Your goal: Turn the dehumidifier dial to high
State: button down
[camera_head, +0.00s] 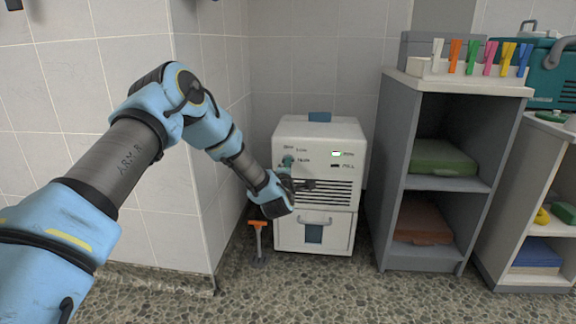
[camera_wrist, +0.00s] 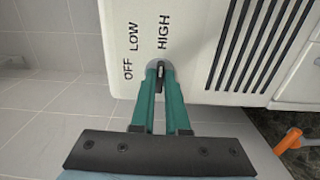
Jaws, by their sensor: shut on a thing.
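The dehumidifier (camera_head: 318,132) is a white box with a slatted grille, standing against the tiled wall. In the wrist view its front (camera_wrist: 205,30) carries the words OFF, LOW and HIGH around a dial. The dial (camera_wrist: 161,66) is a grey disc with a narrow dark grip bar. My gripper (camera_wrist: 161,76) has its green fingers shut on the dial's bar. The bar lies roughly upright in the wrist view, in line with HIGH; the fingers hide part of it. In the head view my gripper (camera_head: 288,161) is at the dehumidifier's left front, mostly covering the dial.
A green indicator (camera_head: 336,154) is lit on the front panel; the lower one looks dark. A drawer (camera_head: 314,232) with a handle is below. An orange-headed tool (camera_head: 258,225) stands left of it.

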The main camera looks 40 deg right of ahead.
dwell(0.3)
jog(key=c, duration=0.9)
grip_release()
jog(key=p+v, duration=0.3)
jog(key=v, duration=0.7)
jog(key=shift+s+a, duration=0.3)
